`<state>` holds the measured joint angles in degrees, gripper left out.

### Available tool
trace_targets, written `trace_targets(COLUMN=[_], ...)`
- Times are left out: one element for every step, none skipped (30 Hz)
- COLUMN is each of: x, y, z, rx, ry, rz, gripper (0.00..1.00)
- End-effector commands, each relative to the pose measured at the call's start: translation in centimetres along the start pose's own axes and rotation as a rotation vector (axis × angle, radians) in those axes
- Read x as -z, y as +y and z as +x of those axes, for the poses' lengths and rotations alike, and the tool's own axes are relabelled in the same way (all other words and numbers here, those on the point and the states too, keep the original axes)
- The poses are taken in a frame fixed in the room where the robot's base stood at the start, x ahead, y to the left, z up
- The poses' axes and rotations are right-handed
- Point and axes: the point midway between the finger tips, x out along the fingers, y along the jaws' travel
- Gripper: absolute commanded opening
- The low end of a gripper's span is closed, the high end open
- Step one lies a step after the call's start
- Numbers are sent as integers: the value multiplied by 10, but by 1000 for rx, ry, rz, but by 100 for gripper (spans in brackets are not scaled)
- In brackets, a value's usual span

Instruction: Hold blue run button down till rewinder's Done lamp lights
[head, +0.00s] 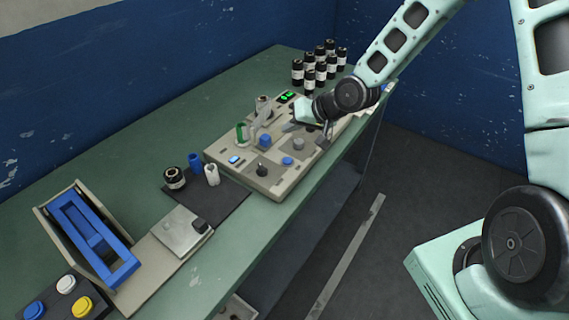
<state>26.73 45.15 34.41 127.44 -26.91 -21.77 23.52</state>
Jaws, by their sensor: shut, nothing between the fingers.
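The rewinder (262,178) looks to be the pale beige panel machine on the green bench. It carries a raised blue cap (264,140), a low round blue button (288,161) and a small bright blue rectangle (234,159). I cannot tell which of these is the run button. Two green lights (286,97) glow at its back edge; no label can be read. My gripper (290,127) is shut and empty, over the far right part of the panel. It is right of the raised blue cap and appears apart from it. My wrist hides part of the panel.
Several black jars (322,62) stand behind the machine. A dark mat (226,203) in front holds a black jar, a blue roll and a white roll. A blue-framed holder (95,235) and a button box (62,298) are at the near left. Open bench lies left.

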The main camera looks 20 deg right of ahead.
Motion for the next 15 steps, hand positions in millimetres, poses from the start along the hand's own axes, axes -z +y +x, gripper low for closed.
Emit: trace_targets(x=[0,0,0,0,0,0,0,0,-1,-1,-2,-3,-4,-5,-7], y=[0,0,0,0,0,0,0,0,0,1,1,2,3,4,6], z=[0,0,0,0,0,0,0,0,1,1,2,3,5,6,8], rx=[0,0,0,0,-1,-1,-1,-1,-1,-1,-1,-1,-1,-1,-1], ry=[0,0,0,-1,-1,-1,-1,-1,-2,-2,-2,-2,-2,-2,-2], rz=[0,-1,-1,-1,-1,-1,-2,-2,-2,-2,-2,-2,-2,-2,-2], gripper=[0,0,0,0,0,0,0,0,0,0,0,0,0,0,0])
